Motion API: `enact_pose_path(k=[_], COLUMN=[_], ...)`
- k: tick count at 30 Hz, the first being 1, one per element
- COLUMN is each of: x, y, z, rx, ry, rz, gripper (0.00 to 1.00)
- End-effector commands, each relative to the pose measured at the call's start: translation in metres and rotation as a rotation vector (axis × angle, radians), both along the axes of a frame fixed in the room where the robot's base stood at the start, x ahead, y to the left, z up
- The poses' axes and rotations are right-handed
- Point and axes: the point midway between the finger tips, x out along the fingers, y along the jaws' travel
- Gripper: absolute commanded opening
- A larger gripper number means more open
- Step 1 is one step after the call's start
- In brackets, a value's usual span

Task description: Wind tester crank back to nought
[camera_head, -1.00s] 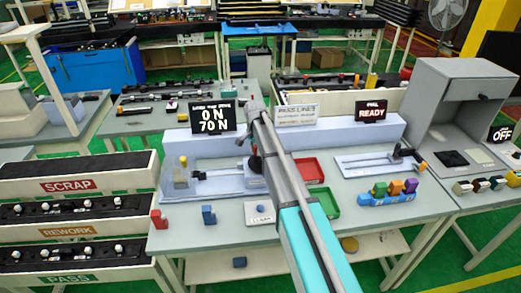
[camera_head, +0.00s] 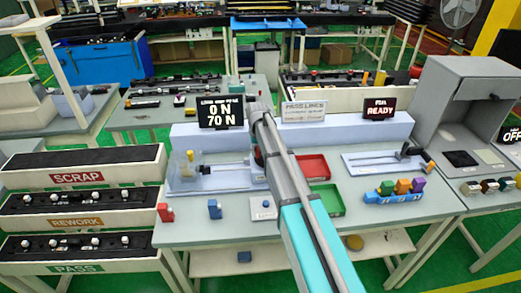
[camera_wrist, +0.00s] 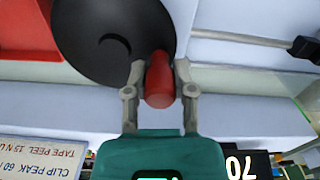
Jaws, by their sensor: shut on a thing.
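In the wrist view my gripper (camera_wrist: 160,66) is shut on the red crank knob (camera_wrist: 159,88), one finger on each side. The knob stands out from a black round crank wheel (camera_wrist: 105,38). In the head view my arm covers most of the crank; a small dark part of it (camera_head: 258,155) shows at the arm's left edge. The tester (camera_head: 220,182) is a pale slide unit with a rod, left of my arm. Its black display (camera_head: 221,113) reads 0 N above 70 N.
A red tray (camera_head: 312,166) and a green tray (camera_head: 326,199) lie right of my arm. A second slide fixture (camera_head: 385,162) stands farther right under a READY display (camera_head: 379,109). Colored clips on a blue holder (camera_head: 393,195) sit at the table's right. Labelled racks (camera_head: 78,177) stand left.

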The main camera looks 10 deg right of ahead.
Motion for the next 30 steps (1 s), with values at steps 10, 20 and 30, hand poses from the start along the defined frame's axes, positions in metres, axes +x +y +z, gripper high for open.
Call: enact_pose_path(k=[10,20,30], x=[-0.017,-0.030,-0.041], y=[-0.001,-0.006,-0.015], z=[0.000,0.000,0.000], rx=[-0.001,0.000,0.000], ry=[0.003,0.003,0.003], rz=[0.329,0.641,0.965], gripper=[0.00,0.00,0.00])
